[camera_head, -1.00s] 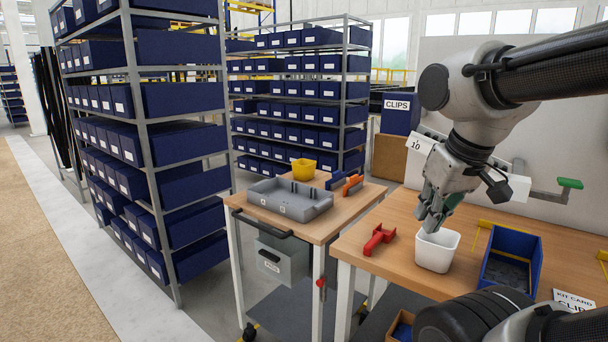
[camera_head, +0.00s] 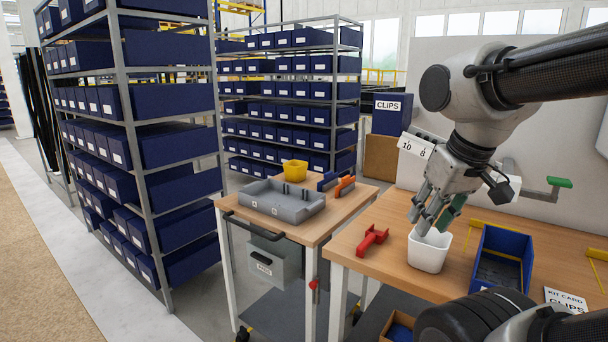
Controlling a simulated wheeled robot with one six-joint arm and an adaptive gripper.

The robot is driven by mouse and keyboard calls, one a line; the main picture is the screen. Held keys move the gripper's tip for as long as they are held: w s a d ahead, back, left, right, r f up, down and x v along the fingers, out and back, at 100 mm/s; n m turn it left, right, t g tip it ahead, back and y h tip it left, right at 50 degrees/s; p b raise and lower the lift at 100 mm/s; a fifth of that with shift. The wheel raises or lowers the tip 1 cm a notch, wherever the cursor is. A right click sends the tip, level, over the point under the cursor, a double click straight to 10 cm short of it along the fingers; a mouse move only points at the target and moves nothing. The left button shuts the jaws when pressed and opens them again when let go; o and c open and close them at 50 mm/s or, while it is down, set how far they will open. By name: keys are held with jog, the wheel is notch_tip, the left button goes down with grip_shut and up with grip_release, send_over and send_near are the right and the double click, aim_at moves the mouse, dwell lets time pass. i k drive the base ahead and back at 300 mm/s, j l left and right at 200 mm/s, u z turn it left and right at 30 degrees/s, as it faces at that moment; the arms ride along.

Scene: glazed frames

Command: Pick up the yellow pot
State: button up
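The yellow pot (camera_head: 295,170) stands upright at the back of the wooden-topped cart, behind a grey tray (camera_head: 284,203). My gripper (camera_head: 432,226) is over the workbench at the right, well apart from the yellow pot. It points down at a white pot (camera_head: 429,250), with its fingertips at or just inside the rim. The fingers look spread apart. Whether they touch the white pot's wall cannot be made out.
A red clamp-like tool (camera_head: 372,240) lies left of the white pot. A blue bin (camera_head: 502,259) stands to its right. Orange (camera_head: 345,186) and blue tools stand on the cart's right side. A gap separates cart and workbench (camera_head: 394,268). Shelves of blue boxes (camera_head: 140,150) stand left.

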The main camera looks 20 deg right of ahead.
aim_at(294, 170)
jog(key=i+j+z, duration=0.1)
jog(key=z, duration=0.35)
jog(key=i+j+z, duration=0.1)
jog(key=z, duration=0.35)
jog(key=i+j+z, duration=0.25)
jog(key=j, duration=0.25)
jog(key=j+z, duration=0.2)
jog(key=j, duration=0.35)
jog(key=j+z, duration=0.25)
jog(key=j, duration=0.3)
jog(key=i+j, duration=0.1)
jog(key=j, duration=0.9)
jog(key=i+j+z, duration=0.1)
jog(key=j, duration=0.85)
jog(key=i+j, duration=0.1)
jog(key=j, duration=0.9)
jog(key=z, duration=0.05)
